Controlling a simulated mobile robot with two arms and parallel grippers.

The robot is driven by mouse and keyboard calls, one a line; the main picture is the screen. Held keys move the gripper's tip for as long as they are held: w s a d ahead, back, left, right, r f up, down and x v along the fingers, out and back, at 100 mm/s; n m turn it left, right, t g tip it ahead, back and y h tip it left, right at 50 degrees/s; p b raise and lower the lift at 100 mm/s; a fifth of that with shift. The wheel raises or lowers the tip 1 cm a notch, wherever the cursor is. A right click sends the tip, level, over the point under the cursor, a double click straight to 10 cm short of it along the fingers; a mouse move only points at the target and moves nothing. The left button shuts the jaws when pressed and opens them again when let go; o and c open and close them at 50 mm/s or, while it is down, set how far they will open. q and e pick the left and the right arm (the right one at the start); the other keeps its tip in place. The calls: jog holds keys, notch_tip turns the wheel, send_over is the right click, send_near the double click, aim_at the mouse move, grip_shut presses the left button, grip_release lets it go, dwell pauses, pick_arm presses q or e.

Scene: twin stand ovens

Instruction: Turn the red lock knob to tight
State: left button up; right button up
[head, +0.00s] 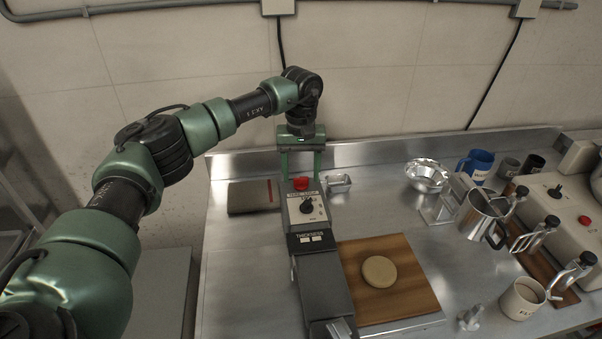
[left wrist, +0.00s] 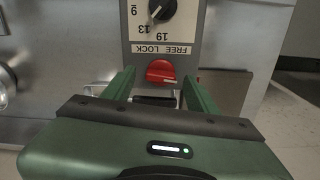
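The red lock knob (head: 301,184) sits on the panel of the dark machine (head: 322,280), beyond the black thickness dial (head: 306,206). The red knob (left wrist: 161,72) shows large in the left wrist view, beside an upside-down "FREE LOCK" label (left wrist: 163,49). A pale mark shows on the knob; I cannot tell its exact setting. My left gripper (head: 301,174) points down at the knob. In the left wrist view its green fingers (left wrist: 160,85) are open, one to each side of the knob, with visible gaps. My right gripper is not in view.
A wooden board (head: 412,282) with a round dough disc (head: 379,271) lies right of the machine. A small metal tray (head: 339,183) stands close right of the knob, and a flat grey item (head: 250,198) lies left. Cups and a metal bowl (head: 428,176) stand farther right.

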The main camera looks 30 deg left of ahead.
aim_at(301, 177)
pick_arm(q)
jog(key=shift+f, duration=0.1)
notch_tip(301, 177, up, 8)
jog(key=shift+f+b, duration=0.1)
jog(key=shift+b, duration=0.45)
dwell(0.4)
